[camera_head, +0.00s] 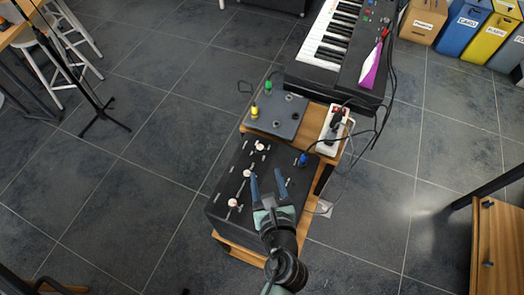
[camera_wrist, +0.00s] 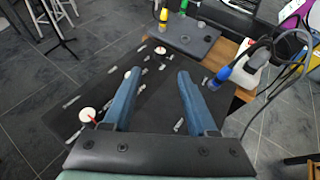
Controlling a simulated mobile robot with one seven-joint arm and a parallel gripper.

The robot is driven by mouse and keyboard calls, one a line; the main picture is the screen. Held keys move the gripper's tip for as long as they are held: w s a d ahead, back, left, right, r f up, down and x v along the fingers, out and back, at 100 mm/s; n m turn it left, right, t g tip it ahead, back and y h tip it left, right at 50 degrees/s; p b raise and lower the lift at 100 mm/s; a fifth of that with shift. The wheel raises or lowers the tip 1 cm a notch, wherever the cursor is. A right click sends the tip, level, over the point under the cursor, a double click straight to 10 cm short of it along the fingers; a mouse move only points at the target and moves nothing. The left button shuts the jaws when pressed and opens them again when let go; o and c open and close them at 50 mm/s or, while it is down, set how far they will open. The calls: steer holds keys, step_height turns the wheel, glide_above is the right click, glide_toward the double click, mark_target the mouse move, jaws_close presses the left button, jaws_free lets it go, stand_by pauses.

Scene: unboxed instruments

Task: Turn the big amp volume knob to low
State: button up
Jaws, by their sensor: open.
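The black amp (camera_head: 222,205) sits on a wooden stand, its top panel facing up. My gripper (camera_head: 267,174) is open and empty above the panel, right of the middle and near knobs. In the wrist view, the near knob (camera_wrist: 88,114) shows a red mark, left of my left finger.
A grey pedal board (camera_head: 276,117) with green and yellow plugs lies behind the amp. A blue plug (camera_head: 302,160) stands at the amp's right back corner. A white power strip (camera_head: 332,128) with loose cables and a keyboard (camera_head: 332,40) are beyond.

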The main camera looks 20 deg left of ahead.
mark_target(260, 148)
steer(key=b+x, duration=0.1)
steer(key=x, duration=1)
steer(key=shift+w+a, duration=0.15)
jaws_close()
